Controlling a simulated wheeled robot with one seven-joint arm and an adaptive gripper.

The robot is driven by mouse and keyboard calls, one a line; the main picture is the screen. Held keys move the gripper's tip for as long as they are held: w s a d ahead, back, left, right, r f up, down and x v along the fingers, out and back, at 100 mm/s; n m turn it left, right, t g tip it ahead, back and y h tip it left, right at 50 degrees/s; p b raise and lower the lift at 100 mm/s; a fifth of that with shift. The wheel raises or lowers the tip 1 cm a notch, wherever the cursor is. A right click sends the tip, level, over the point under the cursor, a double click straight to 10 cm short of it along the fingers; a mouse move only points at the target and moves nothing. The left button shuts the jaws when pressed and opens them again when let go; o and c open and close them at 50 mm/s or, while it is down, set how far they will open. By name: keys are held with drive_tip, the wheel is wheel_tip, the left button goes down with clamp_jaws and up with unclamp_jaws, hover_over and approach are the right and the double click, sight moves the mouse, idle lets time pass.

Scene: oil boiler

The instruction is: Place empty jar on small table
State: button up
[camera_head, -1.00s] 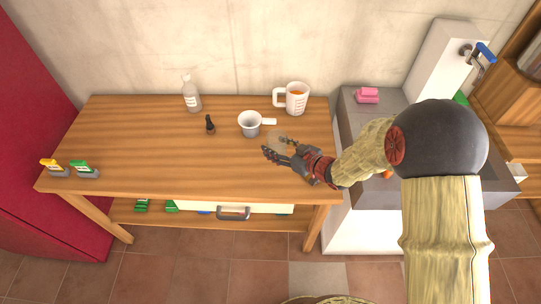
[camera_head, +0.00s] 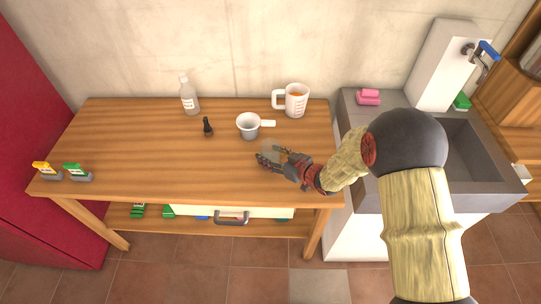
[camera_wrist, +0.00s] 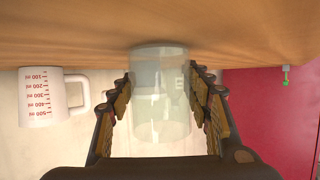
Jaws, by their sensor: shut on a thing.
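The clear empty jar (camera_wrist: 160,95) is between the two fingers of my gripper (camera_wrist: 160,100) in the wrist view, where the picture is upside down. In the head view the jar (camera_head: 270,148) is faint and partly hidden by my gripper (camera_head: 272,160). My gripper is shut on the jar at the right part of the wooden table (camera_head: 150,165). The jar's base looks at or very close to the tabletop; I cannot tell whether it touches. Whether this table is the small table is not clear from the frames.
Yellow and green items (camera_head: 62,172) sit at the left edge. A grey sink (camera_head: 455,155) is on the right. The table's front middle is clear.

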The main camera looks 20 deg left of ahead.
drive_tip(key=o, duration=1.3)
drive_tip(key=shift+f, duration=0.15)
drive_tip(key=shift+r, duration=0.2)
drive_tip(key=p+v, duration=0.3)
drive_tip(key=v, duration=0.9)
drive_tip(key=shift+s+p, duration=0.1)
drive_tip(key=shift+p, duration=0.2)
